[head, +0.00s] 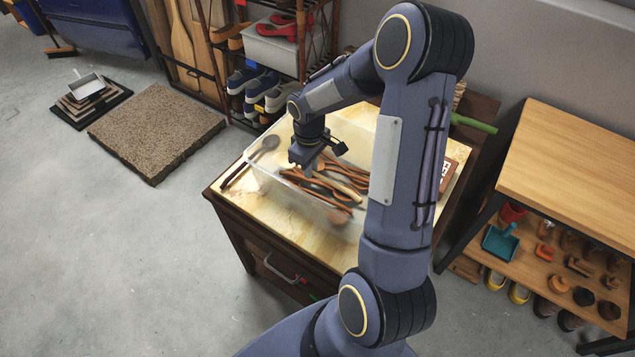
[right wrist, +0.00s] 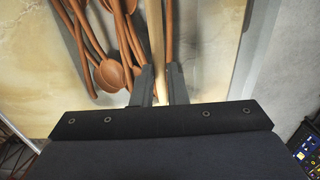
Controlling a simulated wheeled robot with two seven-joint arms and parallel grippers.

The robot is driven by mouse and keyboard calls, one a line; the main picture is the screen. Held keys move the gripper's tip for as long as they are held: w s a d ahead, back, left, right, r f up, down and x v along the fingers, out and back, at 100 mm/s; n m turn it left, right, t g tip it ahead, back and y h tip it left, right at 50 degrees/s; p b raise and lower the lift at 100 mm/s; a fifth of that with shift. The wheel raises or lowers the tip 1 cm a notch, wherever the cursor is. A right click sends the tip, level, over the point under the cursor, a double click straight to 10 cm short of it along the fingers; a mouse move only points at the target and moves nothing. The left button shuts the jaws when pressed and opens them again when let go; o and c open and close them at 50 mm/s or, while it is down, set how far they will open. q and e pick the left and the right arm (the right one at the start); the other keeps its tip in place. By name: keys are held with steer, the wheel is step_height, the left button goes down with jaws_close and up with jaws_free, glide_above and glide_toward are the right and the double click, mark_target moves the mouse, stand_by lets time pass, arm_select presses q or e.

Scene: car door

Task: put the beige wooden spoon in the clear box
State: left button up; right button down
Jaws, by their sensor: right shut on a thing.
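My right gripper (head: 308,168) reaches down over the clear box (head: 262,184) on the cabinet top. It also shows in the right wrist view (right wrist: 161,85), with its fingers closed about a pale beige wooden handle (right wrist: 156,35), which I take for the beige wooden spoon. The spoon's far end is out of that wrist view, and I cannot tell how high it is held. Several reddish-brown wooden spoons (right wrist: 108,74) lie in a heap beside the fingers. My left gripper is not in view.
A shoe rack (head: 262,85) stands behind. A wooden shelf table (head: 575,165) stands to the right. Open floor lies at the left.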

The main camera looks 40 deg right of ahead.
mark_target(311, 191)
steer(key=shift+f, duration=3.4)
steer(key=shift+f, duration=0.1)
steer(key=shift+f, duration=0.15)
steer(key=c, duration=1.4)
jaws_free()
steer(key=shift+c, duration=0.2)
